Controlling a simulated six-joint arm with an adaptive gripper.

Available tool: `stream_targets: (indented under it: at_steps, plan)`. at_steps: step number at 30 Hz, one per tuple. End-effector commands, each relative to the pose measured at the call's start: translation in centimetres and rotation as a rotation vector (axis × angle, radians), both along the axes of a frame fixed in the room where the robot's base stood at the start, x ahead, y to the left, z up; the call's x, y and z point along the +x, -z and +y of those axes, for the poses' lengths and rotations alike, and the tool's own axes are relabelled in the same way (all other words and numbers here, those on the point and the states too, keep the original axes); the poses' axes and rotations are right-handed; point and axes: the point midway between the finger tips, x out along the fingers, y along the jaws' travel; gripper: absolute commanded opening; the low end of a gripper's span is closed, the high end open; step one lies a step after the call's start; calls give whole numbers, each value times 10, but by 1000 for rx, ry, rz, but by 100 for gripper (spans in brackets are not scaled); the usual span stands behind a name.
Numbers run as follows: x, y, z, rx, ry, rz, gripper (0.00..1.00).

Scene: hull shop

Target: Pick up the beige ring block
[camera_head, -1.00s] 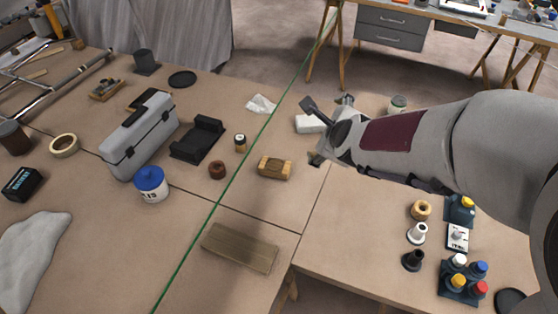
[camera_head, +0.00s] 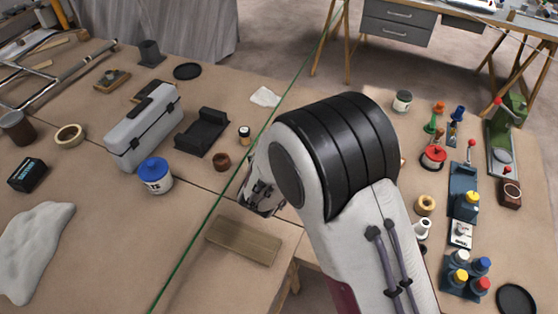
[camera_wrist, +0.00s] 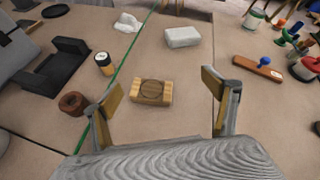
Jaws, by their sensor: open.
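A small beige ring-shaped block (camera_head: 425,204) lies on the right part of the bench in the head view, behind a white bobbin-like piece. It does not show clearly in the wrist view. My gripper (camera_head: 260,195) is left of it, over the middle of the bench, partly hidden by my arm. In the wrist view my gripper (camera_wrist: 160,95) is open, its two fingers wide apart with nothing held. A light wooden block with a darker round top (camera_wrist: 151,91) lies on the bench between the fingers' lines of sight; my arm hides it in the head view.
A brown ring (camera_head: 221,162) and a small dark jar (camera_head: 244,134) stand left of my gripper. A wooden plank (camera_head: 244,240) lies in front. A white block (camera_wrist: 183,37) lies behind the wooden block. Bottles, knobs and tools crowd the bench's right side.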

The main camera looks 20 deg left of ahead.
Motion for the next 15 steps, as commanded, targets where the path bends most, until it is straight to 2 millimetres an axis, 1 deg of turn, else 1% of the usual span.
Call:
stream_targets:
  at_steps: [1, 6, 10, 15]
  plan:
    - [-5, 12, 5, 26, 25, -1, 86]
    - [-17, 40, 13, 128, 120, -22, 86]
    - [-25, 56, 16, 188, 174, -39, 86]
    - [-30, 64, 17, 231, 208, -54, 86]
